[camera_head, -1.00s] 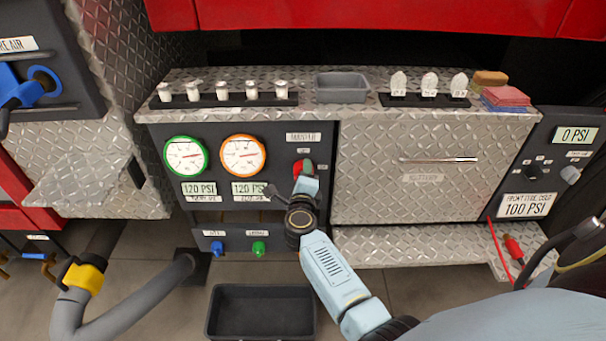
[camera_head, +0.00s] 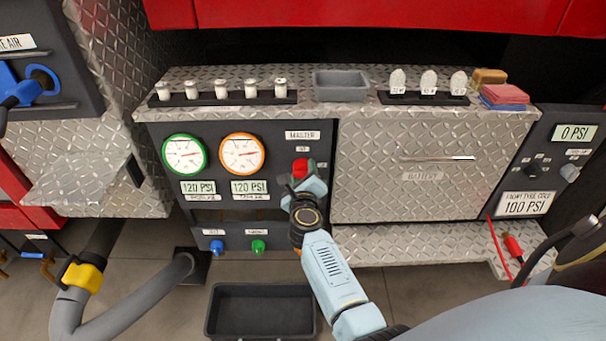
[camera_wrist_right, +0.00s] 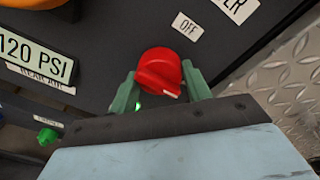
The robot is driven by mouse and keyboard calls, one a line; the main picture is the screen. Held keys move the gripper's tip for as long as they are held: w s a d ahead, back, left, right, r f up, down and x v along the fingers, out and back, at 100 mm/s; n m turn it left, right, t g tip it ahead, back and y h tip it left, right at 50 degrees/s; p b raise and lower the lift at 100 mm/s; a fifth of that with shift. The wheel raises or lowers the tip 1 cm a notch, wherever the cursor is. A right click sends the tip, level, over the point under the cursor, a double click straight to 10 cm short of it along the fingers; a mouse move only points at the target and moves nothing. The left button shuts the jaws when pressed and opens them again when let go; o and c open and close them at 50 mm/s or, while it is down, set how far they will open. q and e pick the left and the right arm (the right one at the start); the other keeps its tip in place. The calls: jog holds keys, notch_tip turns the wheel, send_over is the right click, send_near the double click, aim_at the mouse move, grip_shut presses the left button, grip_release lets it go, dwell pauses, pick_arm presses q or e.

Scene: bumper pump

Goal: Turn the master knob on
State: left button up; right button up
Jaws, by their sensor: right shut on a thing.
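The master knob (camera_head: 301,166) is red and sits on the dark panel below the MASTER label (camera_head: 302,135). In the right wrist view the knob (camera_wrist_right: 159,73) shows a white mark at its lower right edge. The OFF label (camera_wrist_right: 187,27) lies above and right of it there. My right gripper (camera_head: 302,177) is at the knob, its green fingers (camera_wrist_right: 160,88) on either side of it, shut on it. A small bright green spot shows beside the left finger in the wrist view. My left gripper is not in view.
Two gauges, green-rimmed (camera_head: 184,155) and orange-rimmed (camera_head: 242,154), are left of the knob. A battery drawer (camera_head: 420,175) is to its right. Blue (camera_head: 217,246) and green (camera_head: 258,247) knobs are below. A dark bin (camera_head: 262,290) stands on the floor.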

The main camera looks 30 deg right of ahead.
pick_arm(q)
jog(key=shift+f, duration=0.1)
pick_arm(e)
jog(key=o, duration=1)
jog(key=shift+s+a, duration=0.15)
jog(key=shift+s, duration=0.05)
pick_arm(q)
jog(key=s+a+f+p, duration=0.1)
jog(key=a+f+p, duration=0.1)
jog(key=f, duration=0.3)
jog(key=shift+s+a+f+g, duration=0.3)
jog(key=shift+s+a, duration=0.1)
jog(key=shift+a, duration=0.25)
pick_arm(e)
jog(key=v, duration=1.3)
jog(key=shift+w, duration=0.1)
